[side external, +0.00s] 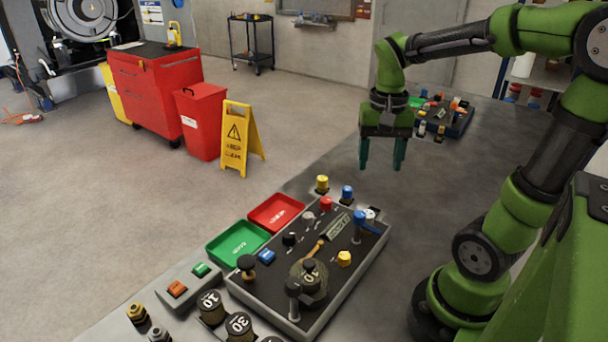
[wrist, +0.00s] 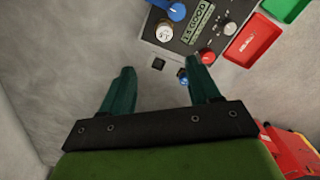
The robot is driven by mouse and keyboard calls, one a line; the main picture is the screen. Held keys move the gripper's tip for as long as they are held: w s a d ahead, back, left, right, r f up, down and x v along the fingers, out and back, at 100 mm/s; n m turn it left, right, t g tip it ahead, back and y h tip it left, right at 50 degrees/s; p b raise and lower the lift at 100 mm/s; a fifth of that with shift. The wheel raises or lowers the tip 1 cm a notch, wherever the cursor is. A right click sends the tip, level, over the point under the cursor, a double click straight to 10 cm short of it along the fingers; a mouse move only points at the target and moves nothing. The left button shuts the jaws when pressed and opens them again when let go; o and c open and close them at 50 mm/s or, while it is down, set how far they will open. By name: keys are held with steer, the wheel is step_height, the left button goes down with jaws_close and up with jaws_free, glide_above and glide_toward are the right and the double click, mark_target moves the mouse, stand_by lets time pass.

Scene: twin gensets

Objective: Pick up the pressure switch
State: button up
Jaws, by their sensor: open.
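My gripper (side external: 381,166) is open and empty, pointing down above the grey surface beyond the panel's far end. Its two green fingers also show in the wrist view (wrist: 161,68), with nothing held between them. I cannot tell for sure which part is the pressure switch. A yellow-topped part (side external: 322,184) and a blue-topped part (side external: 347,192) stand beside the panel's far edge, below and to the left of my gripper.
The control panel (side external: 264,288) carries several knobs, buttons and a display. Green (side external: 237,243) and red (side external: 276,212) trays lie along its left side. Numbered round weights (side external: 239,325) stand nearby. A second cluttered panel (side external: 461,124) lies behind my gripper. Grey surface right of the panel is clear.

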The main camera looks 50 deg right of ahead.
glide_above(368, 213)
steer(key=f, duration=0.9)
steer(key=shift+s+d+f, duration=0.2)
steer(key=shift+s+d, duration=0.05)
steer(key=shift+s, duration=0.05)
steer(key=shift+w+a+f, duration=0.15)
steer(key=shift+f, duration=1.25)
steer(key=shift+w+a+f, duration=0.1)
steer(key=shift+a+f, duration=0.05)
steer(key=shift+f, duration=1.2)
jaws_close()
